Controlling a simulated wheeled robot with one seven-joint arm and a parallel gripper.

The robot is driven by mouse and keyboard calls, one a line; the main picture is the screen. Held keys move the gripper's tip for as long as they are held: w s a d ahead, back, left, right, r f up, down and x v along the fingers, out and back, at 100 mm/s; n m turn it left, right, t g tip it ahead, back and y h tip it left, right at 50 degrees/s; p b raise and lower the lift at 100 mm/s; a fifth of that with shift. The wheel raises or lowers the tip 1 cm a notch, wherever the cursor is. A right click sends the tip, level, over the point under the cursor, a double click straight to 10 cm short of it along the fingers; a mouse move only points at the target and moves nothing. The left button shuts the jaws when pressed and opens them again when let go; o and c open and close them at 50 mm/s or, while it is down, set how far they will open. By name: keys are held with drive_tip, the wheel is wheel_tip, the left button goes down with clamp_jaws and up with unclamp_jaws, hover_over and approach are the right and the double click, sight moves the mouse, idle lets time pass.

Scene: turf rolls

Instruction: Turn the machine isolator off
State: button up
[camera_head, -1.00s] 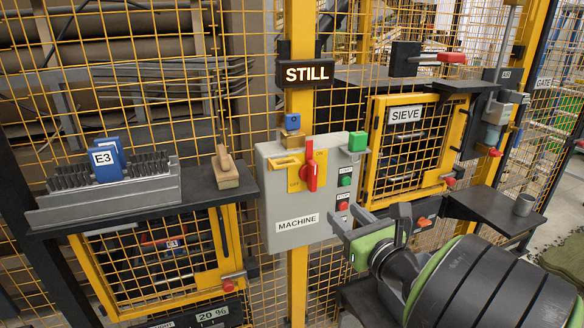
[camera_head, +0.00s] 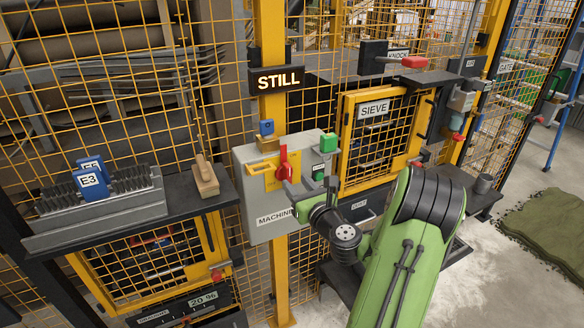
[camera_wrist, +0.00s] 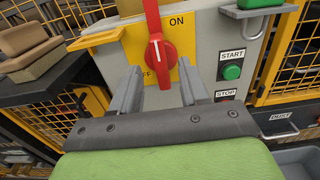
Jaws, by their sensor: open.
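The machine isolator is a red handle (camera_head: 283,162) on a yellow plate of the grey MACHINE box (camera_head: 262,218). In the wrist view the red handle (camera_wrist: 154,30) stands upright, with ON printed at its upper right and OFF at its lower left. My gripper (camera_head: 306,190) is in front of the box, just below and right of the handle. In the wrist view my gripper (camera_wrist: 159,80) is open and empty. Its fingers appear on either side of the handle's lower end; I cannot tell how deep they reach.
A green START button (camera_wrist: 232,72) and a STOP button (camera_wrist: 225,95) sit right of the isolator. A yellow bracket (camera_wrist: 97,38) juts out on its left. A shelf with a wooden block (camera_head: 205,178) is left of the box. A lit STILL sign (camera_head: 278,81) hangs above.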

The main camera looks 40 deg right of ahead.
sight(290, 176)
drive_tip(key=x, duration=0.3)
drive_tip(key=shift+w+d+p, duration=0.1)
drive_tip(key=shift+w+p, duration=0.25)
drive_tip(key=shift+p, duration=0.05)
drive_tip(key=shift+c, duration=0.2)
clamp_jaws()
